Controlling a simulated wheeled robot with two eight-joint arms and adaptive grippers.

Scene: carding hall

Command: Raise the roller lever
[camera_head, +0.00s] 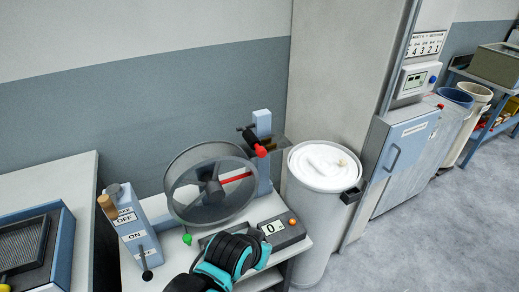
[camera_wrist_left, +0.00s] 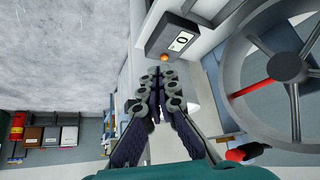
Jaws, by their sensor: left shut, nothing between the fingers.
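A short lever with a red knob (camera_head: 262,151) sits on the blue post (camera_head: 262,124) behind the spoked handwheel (camera_head: 211,183); I cannot tell for sure that it is the roller lever. A red knob (camera_wrist_left: 235,155) also shows near the wheel (camera_wrist_left: 283,67) in the left wrist view. A blue box (camera_head: 137,235) marked ON and OFF carries a brown-knobbed lever (camera_head: 107,206). My left gripper (camera_wrist_left: 155,88) is shut and empty, apart from the wheel. In the head view its teal and black wrist (camera_head: 235,252) is in front of the bench; its fingertips are hard to make out. My right gripper is not in view.
A display box (camera_head: 282,230) reading 0 sits beside my wrist on the bench. A green knob (camera_head: 187,239) is below the wheel. A white-filled can (camera_head: 325,166) stands right of the bench, beside a grey cabinet (camera_head: 400,156). Floor at right is clear.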

